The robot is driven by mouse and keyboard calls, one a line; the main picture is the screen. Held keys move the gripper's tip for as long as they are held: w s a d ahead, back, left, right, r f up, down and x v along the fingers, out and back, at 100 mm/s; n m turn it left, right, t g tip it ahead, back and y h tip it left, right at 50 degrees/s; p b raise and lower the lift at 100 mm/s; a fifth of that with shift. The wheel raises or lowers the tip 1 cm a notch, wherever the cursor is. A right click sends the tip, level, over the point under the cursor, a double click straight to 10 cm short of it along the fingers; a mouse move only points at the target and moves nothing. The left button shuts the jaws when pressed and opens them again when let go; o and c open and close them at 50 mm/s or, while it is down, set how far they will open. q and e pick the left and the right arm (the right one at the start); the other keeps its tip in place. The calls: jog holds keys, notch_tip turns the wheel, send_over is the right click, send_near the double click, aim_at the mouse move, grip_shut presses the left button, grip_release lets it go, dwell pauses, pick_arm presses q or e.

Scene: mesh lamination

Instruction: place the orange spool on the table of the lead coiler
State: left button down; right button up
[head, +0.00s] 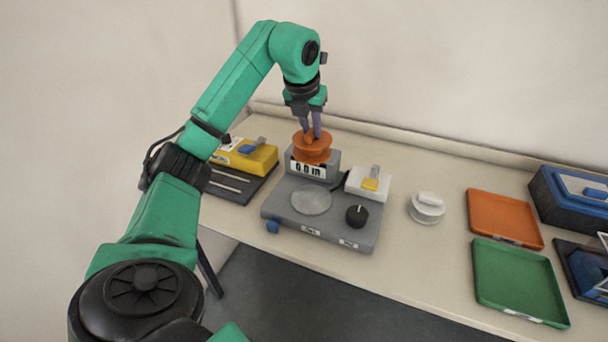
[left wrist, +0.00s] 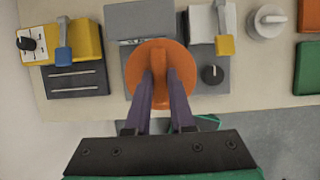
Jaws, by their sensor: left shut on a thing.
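The orange spool (head: 312,149) is in my left gripper (head: 312,137), whose fingers are shut on its upper part. In the head view it shows in front of the display block at the back of the grey lead coiler (head: 285,223). In the left wrist view the spool (left wrist: 172,56) lies between the fingertips (left wrist: 160,75) and hides much of the coiler. The coiler's round table (head: 311,200) shows bare in the head view, lower in the picture than the spool. The spool appears held above the machine; its exact height I cannot tell. My right gripper is not in view.
A yellow device (head: 248,157) stands left of the coiler. A black knob (head: 357,215) and a white block with a yellow lever (head: 368,184) are on its right. A white round item (head: 427,207), an orange tray (head: 503,217) and a green tray (head: 518,281) lie further right.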

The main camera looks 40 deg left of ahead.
pick_arm(q)
notch_tip(320, 180, down, 16)
jog(key=shift+w+f+p, duration=0.15)
jog(key=shift+f+p, duration=0.1)
jog(key=shift+p, duration=0.15)
jog(key=c, duration=1.2)
grip_release()
jog(key=shift+f, duration=0.2)
jog(key=o, duration=0.4)
jog(key=shift+o, duration=0.2)
